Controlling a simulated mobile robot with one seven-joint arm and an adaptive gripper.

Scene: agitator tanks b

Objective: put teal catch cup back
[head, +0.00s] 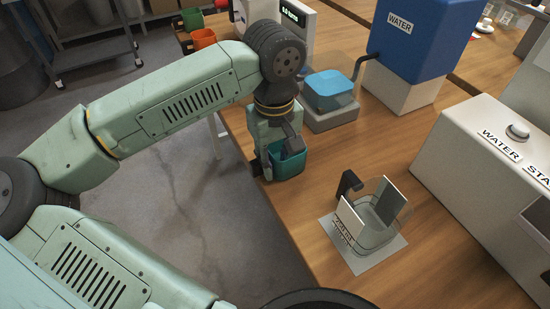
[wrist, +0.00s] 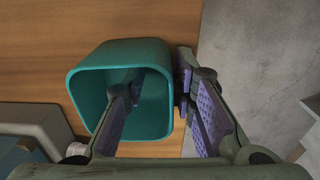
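The teal catch cup (head: 289,164) is near the front edge of the wooden table in the head view. In the wrist view the cup (wrist: 78,85) shows its square open mouth toward the camera and looks empty. My gripper (head: 276,150) is at the cup's left wall. In the wrist view, my gripper (wrist: 161,88) has one finger inside the cup and the other outside it, with the wall between them. The fingers stand clearly apart, with a gap visible beside the wall. Whether the cup rests on the table is hard to tell.
A clear holder with upright plates (head: 378,212) stands on a labelled sheet, right of the cup. A grey unit with a blue top (head: 330,88) and a blue water tank (head: 420,40) are behind. A white water station (head: 490,150) is at the right. Bare table (head: 325,165) lies between.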

